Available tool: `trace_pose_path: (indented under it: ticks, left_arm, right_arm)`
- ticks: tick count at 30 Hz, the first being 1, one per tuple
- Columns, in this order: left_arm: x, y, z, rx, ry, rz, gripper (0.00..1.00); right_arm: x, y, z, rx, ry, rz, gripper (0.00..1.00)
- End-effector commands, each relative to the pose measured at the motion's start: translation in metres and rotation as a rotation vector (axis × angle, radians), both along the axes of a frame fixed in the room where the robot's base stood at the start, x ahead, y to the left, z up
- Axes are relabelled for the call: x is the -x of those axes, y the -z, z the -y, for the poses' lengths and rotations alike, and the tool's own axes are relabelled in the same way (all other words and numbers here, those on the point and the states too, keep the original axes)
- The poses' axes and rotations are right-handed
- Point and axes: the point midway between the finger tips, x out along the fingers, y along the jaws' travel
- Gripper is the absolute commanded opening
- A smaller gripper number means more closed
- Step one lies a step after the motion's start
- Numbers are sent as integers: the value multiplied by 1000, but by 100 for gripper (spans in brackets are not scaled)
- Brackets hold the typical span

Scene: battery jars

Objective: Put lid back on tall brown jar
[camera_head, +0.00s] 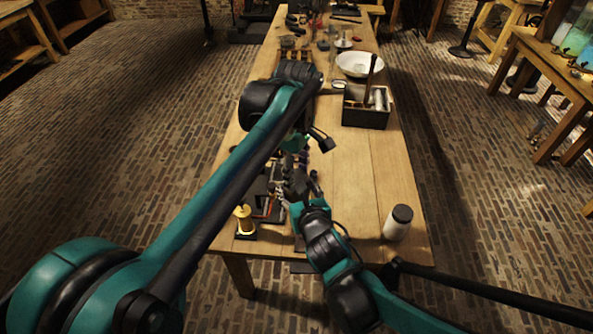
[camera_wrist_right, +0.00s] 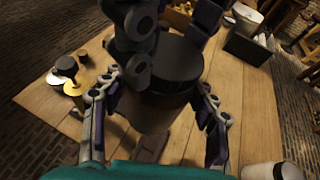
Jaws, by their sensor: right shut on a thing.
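The tall brown jar (camera_wrist_right: 150,112) stands in the middle of the right wrist view, between the fingers of my right gripper (camera_wrist_right: 158,118), which is shut on its body. The round black lid (camera_wrist_right: 176,66) shows at the top of the jar; I cannot tell whether it is fully seated. My left gripper (camera_wrist_right: 170,32) comes down from above, with dark purple-padded fingers beside and over the lid; its grip is unclear. In the head view, my left gripper (camera_head: 303,156) and right gripper (camera_head: 291,188) meet over the table's left half, and the jar is hidden by them.
A white jar with a black lid (camera_head: 398,222) stands near the table's front right corner. A brass item (camera_head: 244,221) stands at the front left. A dark crate of tools (camera_head: 364,117) and a white bowl (camera_head: 360,64) are farther back. The table's right middle is clear.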

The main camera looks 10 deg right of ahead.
Motion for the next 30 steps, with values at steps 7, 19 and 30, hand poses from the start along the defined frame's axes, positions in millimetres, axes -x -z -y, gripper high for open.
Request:
trace_pose_path:
  ticks: [7,19,30]
  left_arm:
    - [-1,0,0,0,38,2,16]
    - [-1,1,0,4,894,5,16]
    - [-1,2,0,7,1753,9,16]
  right_arm:
    - [0,-1,0,-1,-1,2,0]
    - [0,-1,-1,0,-2,3,0]
    - [0,-1,-1,0,-2,3,0]
